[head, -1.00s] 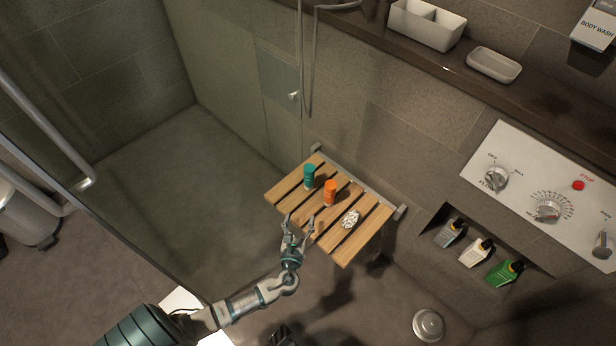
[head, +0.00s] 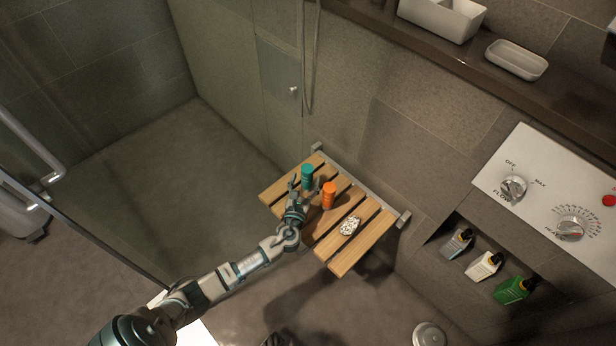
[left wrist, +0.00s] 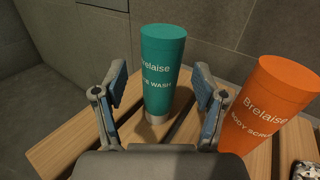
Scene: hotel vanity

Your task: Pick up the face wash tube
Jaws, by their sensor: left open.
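The teal face wash tube (head: 307,176) stands upright on the slatted wooden seat (head: 345,258), towards its back left. In the left wrist view the tube (left wrist: 162,65) reads "Brelaise" and part of "FACE WASH". My left gripper (head: 305,187) is open and close in front of the tube. In the left wrist view its fingers (left wrist: 164,100) stand apart, one on each side of the tube's lower part, with gaps to it. My right gripper is not in view.
An orange body scrub tube (head: 328,194) stands just right of the teal one, close to the right finger; it also shows in the left wrist view (left wrist: 268,105). A pale speckled item (head: 349,226) lies further right on the seat. Several bottles sit in the wall niche (head: 452,227).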

